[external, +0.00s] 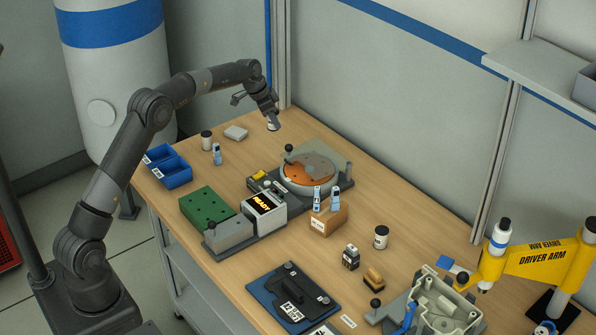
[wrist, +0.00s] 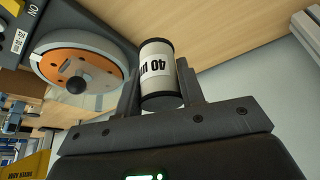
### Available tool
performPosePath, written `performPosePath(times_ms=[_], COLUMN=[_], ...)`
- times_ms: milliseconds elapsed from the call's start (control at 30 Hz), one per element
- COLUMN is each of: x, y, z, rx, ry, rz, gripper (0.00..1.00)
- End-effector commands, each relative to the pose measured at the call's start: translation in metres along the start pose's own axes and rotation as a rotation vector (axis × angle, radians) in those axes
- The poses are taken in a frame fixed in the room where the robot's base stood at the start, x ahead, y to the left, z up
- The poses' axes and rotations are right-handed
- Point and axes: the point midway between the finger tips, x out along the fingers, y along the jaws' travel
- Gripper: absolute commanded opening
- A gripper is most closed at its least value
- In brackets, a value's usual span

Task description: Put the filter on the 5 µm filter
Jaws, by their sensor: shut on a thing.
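My gripper (external: 271,115) is shut on a filter, a white cylinder with black ends (wrist: 158,70). Its label, upside down in the wrist view, appears to read 40 µ. In the external view the held filter (external: 273,125) shows small below the fingers, near the table's back corner; I cannot tell its clearance. Two similar white cylinders with dark caps stand on the table: one (external: 206,141) at the back left, left of my gripper, and one (external: 381,238) right of the wooden block. Their lettering is too small to read, so I cannot tell which is 5 µm.
A pale grey block (external: 236,132) and a small blue-labelled bottle (external: 217,155) are near the left cylinder. The orange-disc station (external: 308,172) and READY display (external: 264,204) fill the middle. A wooden block (external: 328,221) holds blue-and-white items.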

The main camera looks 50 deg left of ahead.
Motion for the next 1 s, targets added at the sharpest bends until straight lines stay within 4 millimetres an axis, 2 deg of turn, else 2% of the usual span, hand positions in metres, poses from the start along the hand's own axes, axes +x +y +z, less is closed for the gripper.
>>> performPosePath(times_ms=[33, 200, 333, 500, 767, 867, 1000], x=[-0.015, -0.060, -0.084, -0.104, -0.089, -0.083, -0.072], y=[-0.001, -0.001, -0.001, -0.001, 0.050, 0.078, 0.132], z=[-0.007, -0.025, -0.035, -0.043, -0.072, -0.086, -0.111], rx=[0.001, 0.001, 0.001, 0.001, 0.030, 0.045, 0.074], ry=[0.006, 0.006, 0.004, 0.004, -0.004, -0.006, -0.008], rz=[-0.005, -0.004, -0.004, -0.003, 0.012, 0.018, 0.029], gripper=[0.14, 0.14, 0.14, 0.14, 0.14, 0.14, 0.14])
